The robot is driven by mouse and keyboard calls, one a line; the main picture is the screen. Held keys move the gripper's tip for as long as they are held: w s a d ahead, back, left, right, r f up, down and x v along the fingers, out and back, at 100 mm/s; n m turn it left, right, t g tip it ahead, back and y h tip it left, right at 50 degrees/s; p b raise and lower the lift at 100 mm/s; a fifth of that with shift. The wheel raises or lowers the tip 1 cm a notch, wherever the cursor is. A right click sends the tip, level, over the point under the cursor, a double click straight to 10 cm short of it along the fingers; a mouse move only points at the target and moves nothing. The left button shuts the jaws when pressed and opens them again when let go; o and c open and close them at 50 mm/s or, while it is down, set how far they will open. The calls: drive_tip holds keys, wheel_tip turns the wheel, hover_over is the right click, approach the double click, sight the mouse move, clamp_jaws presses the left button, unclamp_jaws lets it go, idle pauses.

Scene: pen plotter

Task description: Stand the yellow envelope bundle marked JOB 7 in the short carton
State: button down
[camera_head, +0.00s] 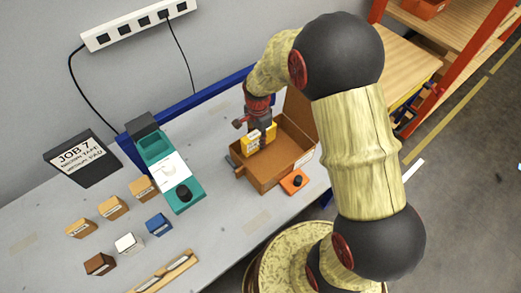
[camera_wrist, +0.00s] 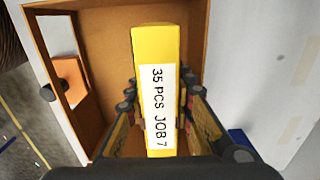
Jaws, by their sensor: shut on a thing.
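The yellow envelope bundle (camera_head: 259,137) is in my gripper (camera_head: 257,122), over the left part of the open brown carton (camera_head: 275,176). In the wrist view the bundle (camera_wrist: 154,60) shows a white label reading "35 PCS JOB 7". My gripper's fingers (camera_wrist: 160,118) are shut on its two sides. The bundle looks upright, with its lower part inside the carton (camera_wrist: 100,60) walls. Whether its bottom touches the carton floor is hidden.
An orange block with a dark knob (camera_head: 294,182) sits at the carton's front. A teal plotter (camera_head: 187,200) stands left of it. Several small blocks, including a blue one (camera_head: 158,224), and a JOB 7 sign (camera_head: 82,157) are farther left. A power strip (camera_head: 139,24) is on the wall.

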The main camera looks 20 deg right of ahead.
sight(258, 155)
wheel_tip(258, 155, down, 7)
drive_tip(key=shift+r+b, duration=0.1)
drive_tip(key=shift+b, duration=0.65)
drive_tip(key=shift+f, duration=0.2)
drive_tip(key=c, duration=1.6)
unclamp_jaws()
drive_tip(key=shift+c, duration=0.2)
drive_tip(key=shift+o, duration=0.5)
